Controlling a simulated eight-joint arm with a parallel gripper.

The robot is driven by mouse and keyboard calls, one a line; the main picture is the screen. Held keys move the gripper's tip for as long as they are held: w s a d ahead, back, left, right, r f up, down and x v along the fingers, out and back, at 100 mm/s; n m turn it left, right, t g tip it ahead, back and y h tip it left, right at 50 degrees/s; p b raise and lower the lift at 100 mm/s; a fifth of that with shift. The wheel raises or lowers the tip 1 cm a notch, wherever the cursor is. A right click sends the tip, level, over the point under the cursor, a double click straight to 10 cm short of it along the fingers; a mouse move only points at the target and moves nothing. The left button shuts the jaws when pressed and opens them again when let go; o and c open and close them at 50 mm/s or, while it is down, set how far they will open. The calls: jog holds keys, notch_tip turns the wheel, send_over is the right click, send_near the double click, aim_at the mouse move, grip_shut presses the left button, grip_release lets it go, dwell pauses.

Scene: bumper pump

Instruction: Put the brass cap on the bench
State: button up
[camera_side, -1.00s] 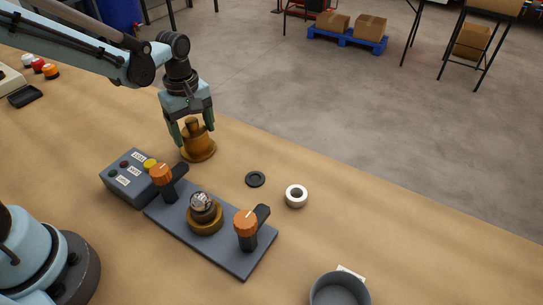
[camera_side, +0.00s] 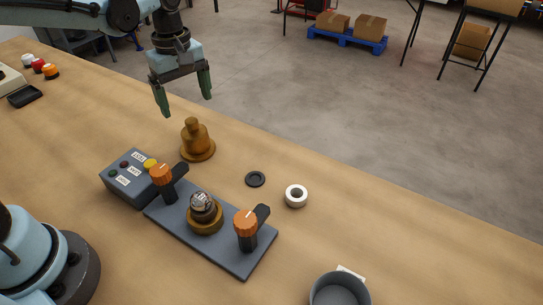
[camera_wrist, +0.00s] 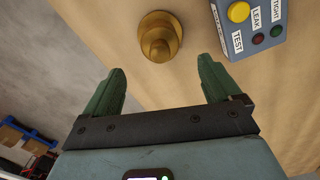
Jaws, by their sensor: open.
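The brass cap (camera_side: 197,141) stands upright on the wooden bench (camera_side: 330,230), behind the grey control box. It also shows in the wrist view (camera_wrist: 159,37), beyond the fingers and between their lines. My gripper (camera_side: 187,104) is open and empty, above the cap and apart from it. Its two green fingers also show in the wrist view (camera_wrist: 158,85), spread wide with nothing between them.
The control box (camera_side: 128,178) has a yellow button. A black ring (camera_side: 255,179), a white ring (camera_side: 296,195) and a grey bowl (camera_side: 340,292) lie to the right.

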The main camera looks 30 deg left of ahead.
notch_tip(320, 180, up, 4)
jog(key=shift+f, duration=0.25)
jog(key=s+f+m+t, duration=0.2)
jog(key=s+m+t, duration=0.5)
jog(key=m, duration=0.7)
jog(key=s, duration=0.2)
jog(key=shift+s+d, duration=0.3)
